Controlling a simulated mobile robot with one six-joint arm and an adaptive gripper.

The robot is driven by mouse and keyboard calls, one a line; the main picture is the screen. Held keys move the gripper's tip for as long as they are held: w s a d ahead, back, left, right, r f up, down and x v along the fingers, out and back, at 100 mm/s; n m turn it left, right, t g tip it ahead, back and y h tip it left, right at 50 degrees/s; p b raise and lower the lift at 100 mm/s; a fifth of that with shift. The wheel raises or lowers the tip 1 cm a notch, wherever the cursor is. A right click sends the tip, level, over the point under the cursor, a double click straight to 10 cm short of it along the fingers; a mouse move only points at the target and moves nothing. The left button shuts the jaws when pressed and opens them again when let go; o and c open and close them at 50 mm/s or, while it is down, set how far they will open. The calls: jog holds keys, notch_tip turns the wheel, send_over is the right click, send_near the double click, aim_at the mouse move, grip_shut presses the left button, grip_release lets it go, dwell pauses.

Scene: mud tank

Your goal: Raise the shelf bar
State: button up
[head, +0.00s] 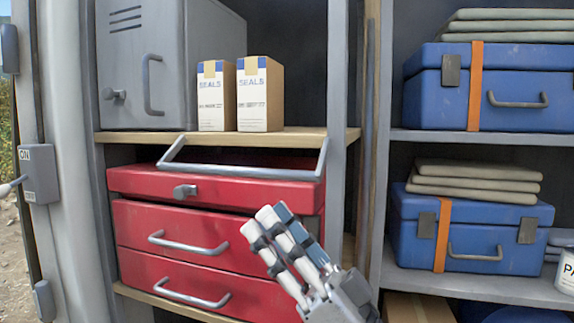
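The shelf bar (240,173) is a grey U-shaped rail at the front of the upper wooden shelf. It hangs out and below the shelf edge, over the top of the red drawer unit, with its side arms running up to the shelf. My gripper (266,220) is in front of the red drawers, below and apart from the bar in the picture, with its pale fingers pointing up and left. The fingers lie close side by side, and whether they are open or shut is unclear. I see nothing held between them.
Two SEALS boxes (260,94) stand on the wooden shelf (300,137) beside a grey metal cabinet (135,65). The red drawers (190,233) have protruding handles. A grey post (337,90) rises right of the bar. Blue cases (500,85) fill the right shelves.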

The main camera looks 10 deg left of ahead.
aim_at(229, 171)
jog(key=p+x, duration=0.1)
jog(key=x, duration=0.9)
jog(key=shift+w+a+r, duration=0.1)
jog(key=shift+a+r, duration=0.05)
jog(key=shift+r, duration=0.1)
jog(key=shift+c, duration=0.5)
grip_shut()
